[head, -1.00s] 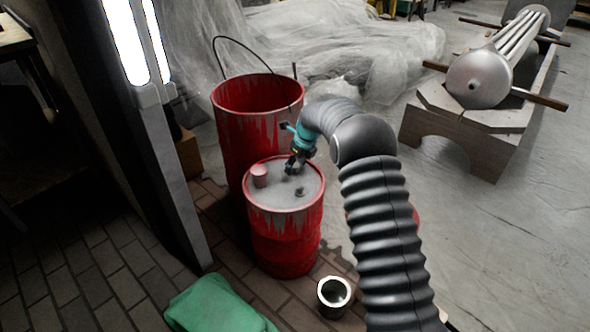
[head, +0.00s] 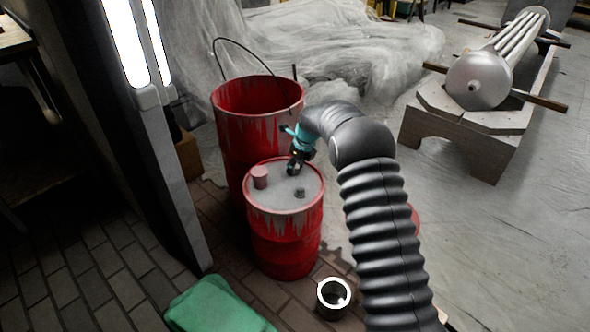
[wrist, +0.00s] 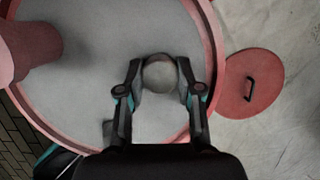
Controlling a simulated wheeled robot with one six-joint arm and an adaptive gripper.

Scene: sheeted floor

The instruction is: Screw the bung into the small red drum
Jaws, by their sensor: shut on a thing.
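The small red drum (head: 284,245) stands upright, its grey top (head: 285,203) facing up. My gripper (head: 292,172) points down over the far part of that top. In the wrist view my gripper (wrist: 160,78) has a finger on each side of a round grey bung (wrist: 158,73) and is shut on it. The drum's top (wrist: 100,40) lies just below. I cannot tell whether the bung sits in an opening or above it, since the fingers hide its lower edge.
A pink cylinder (head: 260,176) and a small dark fitting (head: 300,193) stand on the drum top. A taller open red drum (head: 235,130) is close behind. A metal can (head: 334,294) and green cloth (head: 215,305) lie in front. A red lid (wrist: 250,82) lies on the floor.

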